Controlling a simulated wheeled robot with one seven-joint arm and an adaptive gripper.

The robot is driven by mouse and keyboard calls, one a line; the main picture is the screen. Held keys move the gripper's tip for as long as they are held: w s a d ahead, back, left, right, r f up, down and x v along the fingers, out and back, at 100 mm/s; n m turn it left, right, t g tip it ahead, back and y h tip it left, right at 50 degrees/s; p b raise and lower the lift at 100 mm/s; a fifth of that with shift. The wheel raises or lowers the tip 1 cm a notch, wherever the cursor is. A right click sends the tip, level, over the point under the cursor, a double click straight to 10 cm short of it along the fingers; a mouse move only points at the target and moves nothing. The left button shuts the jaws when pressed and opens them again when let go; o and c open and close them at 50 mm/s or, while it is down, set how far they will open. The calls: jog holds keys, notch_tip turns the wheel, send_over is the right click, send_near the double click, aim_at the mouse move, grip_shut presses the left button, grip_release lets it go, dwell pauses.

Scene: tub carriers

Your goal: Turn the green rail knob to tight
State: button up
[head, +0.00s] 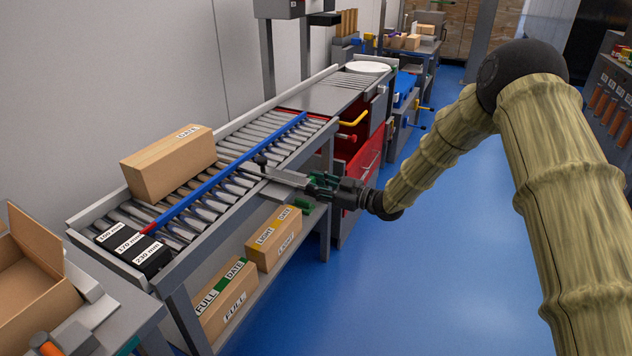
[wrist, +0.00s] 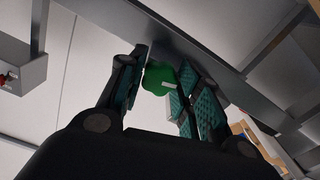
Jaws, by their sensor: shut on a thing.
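The green rail knob (wrist: 157,76) shows in the wrist view between my gripper's two fingers, under a grey metal bar. It has a lobed edge and a pale pointer mark. My gripper (head: 314,181) reaches in from the right beside the roller conveyor and is shut on the knob. Its teal finger pads also show in the wrist view (wrist: 156,80). The fingers mostly hide the knob in the head view. The blue guide rail (head: 228,167) runs along the rollers. I cannot read any tight or loose marking.
A carton (head: 168,165) lies on the rollers behind the blue rail. A black block (head: 133,249) with millimetre labels sits at the near end. Labelled boxes (head: 273,240) stand on the lower shelf. The blue floor (head: 400,280) to the right is clear.

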jog(key=shift+s+f, duration=0.1)
dwell(0.4)
jog(key=o, duration=1)
jog(key=shift+d, duration=0.1)
jog(key=v, duration=1.2)
